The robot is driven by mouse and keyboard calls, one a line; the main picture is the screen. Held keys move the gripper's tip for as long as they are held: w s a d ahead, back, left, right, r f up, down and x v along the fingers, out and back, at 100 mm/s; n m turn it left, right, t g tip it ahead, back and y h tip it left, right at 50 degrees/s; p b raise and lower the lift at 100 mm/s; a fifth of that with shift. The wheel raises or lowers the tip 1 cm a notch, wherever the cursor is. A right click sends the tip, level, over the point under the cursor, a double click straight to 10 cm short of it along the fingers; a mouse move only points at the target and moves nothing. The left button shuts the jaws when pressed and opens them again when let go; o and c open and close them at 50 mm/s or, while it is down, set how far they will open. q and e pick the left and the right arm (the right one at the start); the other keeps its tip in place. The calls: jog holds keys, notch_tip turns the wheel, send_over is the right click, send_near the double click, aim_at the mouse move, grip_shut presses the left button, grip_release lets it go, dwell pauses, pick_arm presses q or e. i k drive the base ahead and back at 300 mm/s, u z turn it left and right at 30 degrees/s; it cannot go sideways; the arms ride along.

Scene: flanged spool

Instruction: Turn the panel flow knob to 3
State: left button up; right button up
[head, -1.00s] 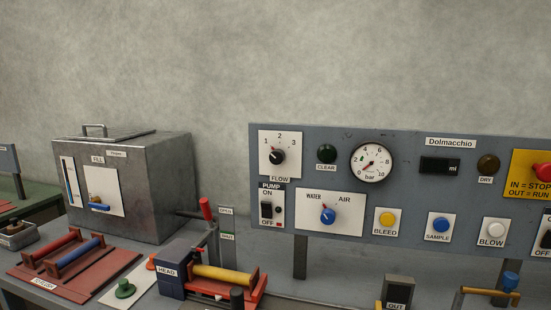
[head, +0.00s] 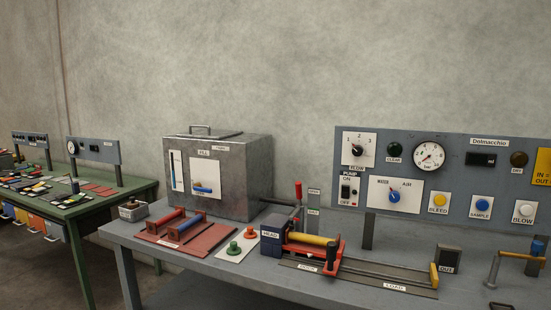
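The flow knob (head: 354,148) is a small black knob on a white plate marked 1, 2 and 3, with the label FLOW below it. It sits at the upper left of the blue-grey panel (head: 460,160) in the head view. Its pointer seems to lean up and left toward 1, but it is too small to be sure. Neither my left nor my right gripper is in view, and nothing touches the knob.
Below the knob are a pump switch (head: 346,190) and a blue water/air knob (head: 394,196). A gauge (head: 429,153) is to the right. A metal fill box (head: 240,178) and a red-and-yellow fixture (head: 312,245) stand on the grey bench (head: 215,273). A green table (head: 95,213) is at left.

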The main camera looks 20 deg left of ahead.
aim_at(357, 150)
jog(key=u, duration=1.35)
jog(key=i, duration=1.1)
jog(key=z, duration=0.1)
